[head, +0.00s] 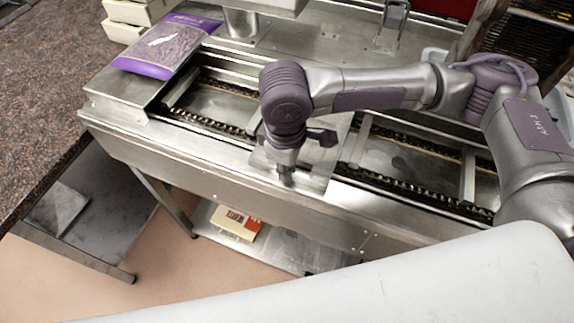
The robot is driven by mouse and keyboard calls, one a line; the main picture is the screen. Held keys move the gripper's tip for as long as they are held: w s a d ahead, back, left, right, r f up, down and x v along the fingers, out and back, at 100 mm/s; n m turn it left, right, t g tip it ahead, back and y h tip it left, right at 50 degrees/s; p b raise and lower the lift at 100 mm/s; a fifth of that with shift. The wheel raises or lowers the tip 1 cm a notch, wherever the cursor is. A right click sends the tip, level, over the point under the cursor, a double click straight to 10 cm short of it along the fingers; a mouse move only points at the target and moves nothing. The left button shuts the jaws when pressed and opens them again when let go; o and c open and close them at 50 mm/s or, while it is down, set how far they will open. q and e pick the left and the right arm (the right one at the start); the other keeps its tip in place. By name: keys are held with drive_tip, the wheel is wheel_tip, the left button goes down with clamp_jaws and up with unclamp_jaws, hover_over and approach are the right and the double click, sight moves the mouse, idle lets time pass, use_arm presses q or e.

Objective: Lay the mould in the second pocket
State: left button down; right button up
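My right arm comes in from the right over the steel mould line (240,165). My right gripper (287,178) points down at a flat, shiny metal piece (318,172) in the middle of the line. I cannot tell whether this piece is the mould or a fixed plate, or whether the gripper touches it. The fingers are small and partly hidden, so their opening is unclear. Open pockets between crossbars and chains show to the left (220,97) and right (402,160) of the arm. My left gripper is out of view.
A purple bag (152,70) lies on the line's left end plate. White boxes (128,14) stand behind it. A speckled counter (50,80) is at left. A lower shelf (275,248) holds a red and cream box (236,222). A white surface (370,285) fills the lower right.

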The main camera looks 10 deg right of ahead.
drive_tip(key=o, duration=0.4)
drive_tip(key=r, duration=1.2)
drive_tip(key=shift+s+a, duration=0.15)
drive_tip(key=shift+s, duration=0.1)
idle(0.4)
